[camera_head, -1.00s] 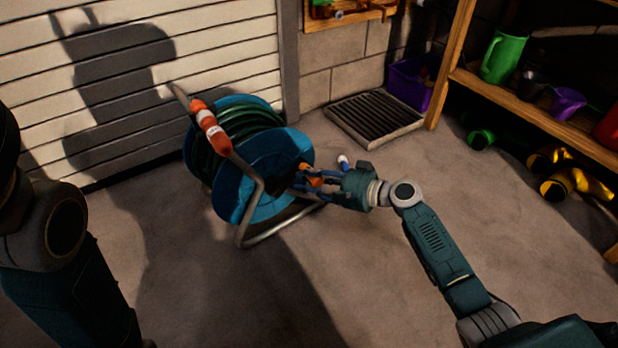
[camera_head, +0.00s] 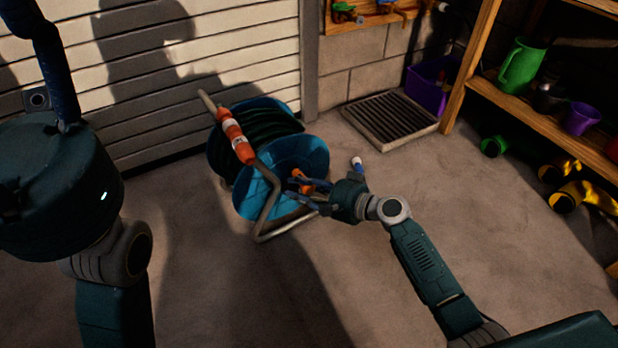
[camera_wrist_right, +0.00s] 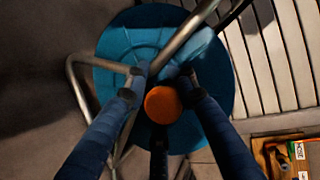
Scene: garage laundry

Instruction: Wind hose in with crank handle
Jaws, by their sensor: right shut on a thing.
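The hose reel stands on the floor by the white slatted door. Its blue drum (camera_head: 285,165) carries dark green hose (camera_head: 262,130) on a bent grey tube frame with an orange and white grip (camera_head: 236,136). The orange crank handle (camera_head: 303,181) is on the drum's near face; in the right wrist view it is a round orange knob (camera_wrist_right: 162,105). My right gripper (camera_head: 298,190) is shut on it, with its blue fingers (camera_wrist_right: 160,88) on either side. My left gripper (camera_head: 48,65) is raised close to the camera at the left; its fingertips are not clearly seen.
A wooden shelf (camera_head: 520,110) with a green jug (camera_head: 520,66) stands at the right. Yellow boots (camera_head: 580,195) lie below it. The middle floor is clear.

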